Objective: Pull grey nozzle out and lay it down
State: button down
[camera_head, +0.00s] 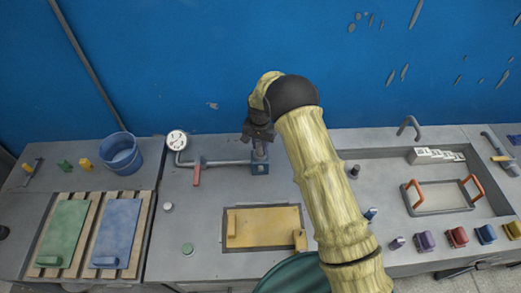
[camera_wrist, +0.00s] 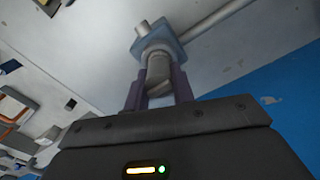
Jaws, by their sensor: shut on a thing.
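The grey nozzle (camera_wrist: 159,70) stands between the two fingers of my gripper (camera_wrist: 158,88) in the wrist view. Its end is at a blue square fitting (camera_wrist: 150,38) on the grey pipe; I cannot tell how deep it sits in it. In the head view my gripper (camera_head: 259,136) points down over the nozzle (camera_head: 260,152), with the blue fitting (camera_head: 260,169) just below. My gripper is shut on the nozzle. Its fingers hide part of the nozzle.
A pipe (camera_head: 226,162) with a red lever (camera_head: 197,174) and a gauge (camera_head: 176,140) runs left of the fitting. A yellow panel (camera_head: 268,224) lies in front. A blue bucket (camera_head: 121,155) stands left. Bench between gauge and yellow panel is mostly clear.

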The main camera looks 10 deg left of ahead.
aim_at(260, 143)
jog(key=shift+r+p, duration=1)
jog(key=shift+r, duration=1.1)
jog(key=shift+r+p, duration=1)
jog(key=shift+r, duration=1)
jog(key=shift+d+f, duration=0.15)
jog(key=d+f+b, duration=0.3)
jog(key=d+b, duration=0.4)
jog(key=d, duration=0.2)
jog(key=w+d+f+b, duration=0.1)
jog(key=d+f+b, duration=0.3)
jog(key=d+b, duration=0.4)
jog(key=shift+d, duration=1.05)
